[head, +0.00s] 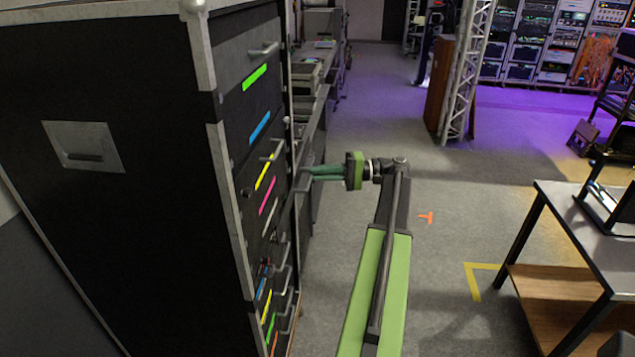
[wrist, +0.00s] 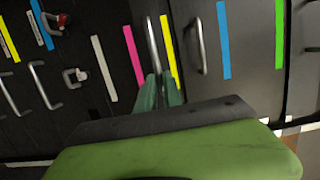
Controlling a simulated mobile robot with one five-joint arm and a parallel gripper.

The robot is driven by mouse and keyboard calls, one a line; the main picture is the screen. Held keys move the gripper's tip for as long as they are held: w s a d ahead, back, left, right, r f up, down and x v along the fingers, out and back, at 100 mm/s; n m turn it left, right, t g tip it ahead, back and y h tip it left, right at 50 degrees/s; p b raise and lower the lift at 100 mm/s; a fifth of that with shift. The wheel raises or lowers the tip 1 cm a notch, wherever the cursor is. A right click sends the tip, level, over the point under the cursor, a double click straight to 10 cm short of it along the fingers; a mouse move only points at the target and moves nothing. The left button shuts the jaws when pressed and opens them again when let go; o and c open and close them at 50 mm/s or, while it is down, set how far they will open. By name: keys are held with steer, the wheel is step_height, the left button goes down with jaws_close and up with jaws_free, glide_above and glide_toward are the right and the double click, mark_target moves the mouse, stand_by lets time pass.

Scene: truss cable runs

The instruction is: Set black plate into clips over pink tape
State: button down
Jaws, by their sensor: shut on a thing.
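My gripper (head: 318,172) points left at the drawer front of a tall black case. Its green fingers are shut on a thin dark piece, which looks to be the black plate (head: 303,182). The plate's face is hidden there. The pink tape (head: 267,195) is on the case front, left of and slightly below my fingers; it also shows in the wrist view (wrist: 134,56). I cannot clearly make out the clips over it.
The black case (head: 120,230) fills the left, with coloured tapes and protruding handles such as this one (wrist: 197,45). A table (head: 590,225) stands at the right. A truss (head: 468,70) rises at the back. The grey floor between is open.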

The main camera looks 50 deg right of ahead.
mark_target(300, 172)
steer(key=shift+w+d+x, duration=0.2)
steer(key=shift+x, duration=1.15)
steer(key=shift+w+d+x, duration=0.25)
steer(key=shift+x, duration=1.1)
steer(key=shift+w+d+x, duration=0.2)
steer(key=shift+x, duration=1.15)
steer(key=shift+f+b, duration=0.15)
steer(key=shift+b, duration=0.7)
steer(key=shift+t+y+b, duration=0.3)
steer(key=shift+b, duration=0.1)
steer(key=shift+a+f+b, duration=0.2)
steer(key=shift+f+b, duration=0.8)
steer(key=shift+b, duration=0.2)
steer(key=c, duration=1.4)
jaws_free()
steer(key=shift+w, duration=0.15)
steer(key=shift+c, duration=0.2)
steer(key=shift+o, duration=0.2)
